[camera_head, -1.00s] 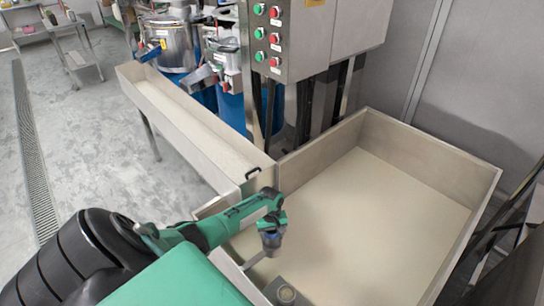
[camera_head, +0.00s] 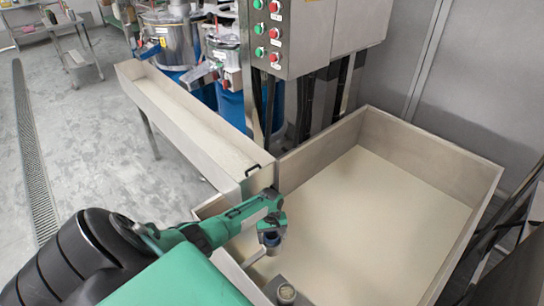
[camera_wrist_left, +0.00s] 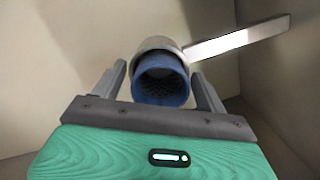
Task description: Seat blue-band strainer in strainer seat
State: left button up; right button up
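The blue-band strainer (camera_wrist_left: 160,82) shows in the left wrist view as a short blue cylinder with dark mesh inside. A silver ring (camera_wrist_left: 156,44) with a flat metal bar running right lies at its far end; this looks like the strainer seat. How deep the strainer sits in the ring is unclear. My left gripper (camera_wrist_left: 160,70) has one finger on each side of the strainer, with small gaps showing, so it looks open. In the head view my left gripper (camera_head: 271,222) is above the blue band (camera_head: 271,239), over the bin's near left corner.
A large metal bin (camera_head: 340,155) with a pale floor fills the middle right. A long trough (camera_head: 190,120) joins it at the left. A control cabinet (camera_head: 300,35) stands behind.

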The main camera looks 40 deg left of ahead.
jog(key=shift+r, duration=0.1)
pick_arm(q)
jog(key=shift+r, duration=0.25)
notch_tip(320, 180, up, 13)
jog(key=w+a+p, duration=0.1)
jog(key=p, duration=0.1)
jog(key=shift+a, duration=0.2)
pick_arm(e)
jog(key=s+d+f, duration=0.1)
jog(key=s+f, duration=0.3)
jog(key=f, duration=0.1)
jog(key=shift+d, duration=0.25)
